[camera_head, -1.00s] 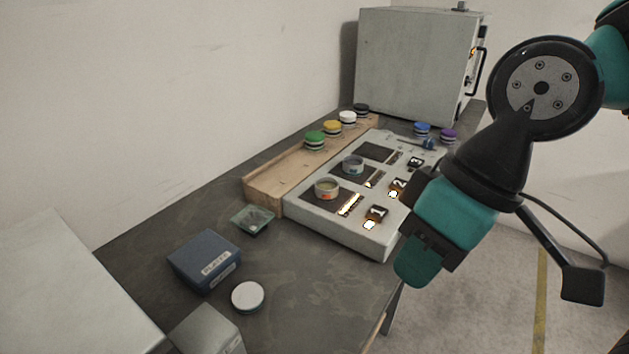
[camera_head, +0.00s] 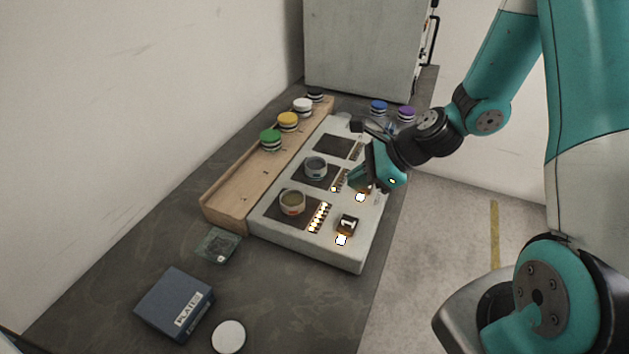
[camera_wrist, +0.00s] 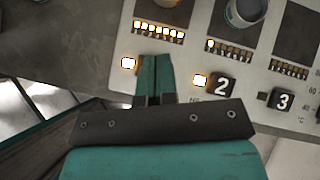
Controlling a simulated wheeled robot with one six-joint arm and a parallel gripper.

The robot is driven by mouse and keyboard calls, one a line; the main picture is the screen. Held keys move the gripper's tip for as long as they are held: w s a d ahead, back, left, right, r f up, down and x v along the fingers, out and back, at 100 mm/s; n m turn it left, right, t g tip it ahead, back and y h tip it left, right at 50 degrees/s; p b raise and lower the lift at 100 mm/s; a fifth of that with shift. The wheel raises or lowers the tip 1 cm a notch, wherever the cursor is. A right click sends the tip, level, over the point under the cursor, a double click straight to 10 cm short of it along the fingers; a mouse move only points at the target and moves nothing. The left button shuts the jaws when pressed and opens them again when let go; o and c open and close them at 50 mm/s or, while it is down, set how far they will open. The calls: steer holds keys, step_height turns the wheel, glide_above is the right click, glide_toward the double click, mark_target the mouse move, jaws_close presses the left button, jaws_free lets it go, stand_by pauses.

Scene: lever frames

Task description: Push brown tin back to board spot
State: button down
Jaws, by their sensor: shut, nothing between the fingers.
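A small tin with brownish contents and an orange mark (camera_head: 292,204) stands upright on the nearest dark square of the pale board (camera_head: 310,248). I take it for the brown tin; its lower edge shows at the top of the wrist view (camera_wrist: 168,2). A grey tin (camera_head: 316,168) stands on the middle dark square, and also shows in the wrist view (camera_wrist: 243,12). The far square (camera_head: 338,146) is empty. My gripper (camera_head: 354,180) is shut and empty, over the board's right side. In the wrist view its fingertips (camera_wrist: 155,60) are apart from both tins and hide button 1.
Button 1 (camera_head: 347,223) stands on the board's near right; buttons 2 (camera_wrist: 220,87) and 3 (camera_wrist: 283,101) show in the wrist view. A wooden rack (camera_head: 232,200) with several lidded jars runs along the left.

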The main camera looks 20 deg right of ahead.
steer(key=d+f+m, duration=0.2)
steer(key=m, duration=0.1)
steer(key=p, duration=0.3)
glide_toward(314, 207)
steer(key=shift+t, duration=0.3)
steer(key=x, duration=0.4)
steer(key=shift+s+a+r, duration=0.15)
steer(key=shift+s+a, duration=0.1)
steer(key=shift+a, duration=0.1)
steer(key=shift+w+a+r+p, duration=0.15)
steer(key=shift+w+a+p, duration=0.15)
steer(key=shift+w+a, duration=0.8)
steer(key=shift+a, duration=0.3)
steer(key=shift+w, duration=0.1)
